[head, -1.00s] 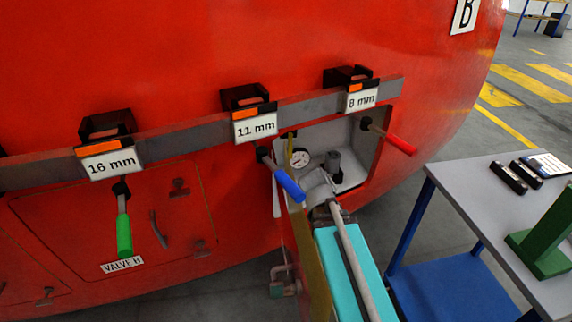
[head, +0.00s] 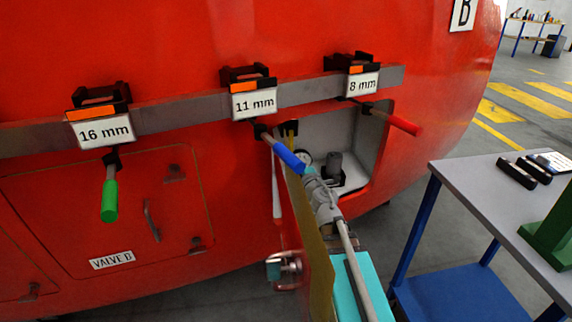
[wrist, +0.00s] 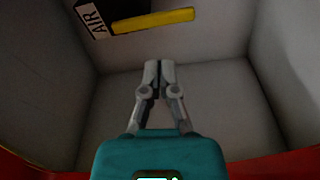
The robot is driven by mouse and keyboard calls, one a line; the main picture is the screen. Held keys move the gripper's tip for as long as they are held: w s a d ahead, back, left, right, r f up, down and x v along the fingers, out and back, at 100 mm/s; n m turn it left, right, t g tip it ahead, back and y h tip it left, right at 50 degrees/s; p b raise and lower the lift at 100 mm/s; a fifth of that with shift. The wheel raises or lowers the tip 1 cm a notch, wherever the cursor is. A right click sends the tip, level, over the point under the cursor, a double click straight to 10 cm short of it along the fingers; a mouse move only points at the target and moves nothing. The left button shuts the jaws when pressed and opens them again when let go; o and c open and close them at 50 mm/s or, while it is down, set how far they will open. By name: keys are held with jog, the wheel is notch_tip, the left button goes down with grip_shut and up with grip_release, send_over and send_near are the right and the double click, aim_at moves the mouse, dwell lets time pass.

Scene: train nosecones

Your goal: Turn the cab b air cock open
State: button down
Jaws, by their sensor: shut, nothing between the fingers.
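The air cock shows in the wrist view as a yellow handle (wrist: 153,20) beside a label reading AIR (wrist: 91,18). It lies nearly level, its right end slightly higher, on the recess wall above my fingertips. In the head view a small yellow piece (head: 291,131) at the recess's upper left looks like the same handle; much of it is hidden. My gripper (wrist: 160,68) is shut and empty, below the handle and apart from it in the picture. In the head view my gripper (head: 310,176) is at the mouth of the open recess (head: 350,150) in the red nosecone.
An open door (head: 320,265) stands beside my arm. Blue (head: 289,155), red (head: 402,125) and green (head: 109,201) handled tools hang on the rail (head: 190,108) under size tags. A grey table (head: 490,200) stands right.

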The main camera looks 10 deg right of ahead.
jog(key=a+f+n+y, duration=0.1)
jog(key=n, duration=0.1)
jog(key=s+a+f+n+g+y, duration=0.1)
jog(key=a+y, duration=0.1)
jog(key=shift+n+b, duration=0.4)
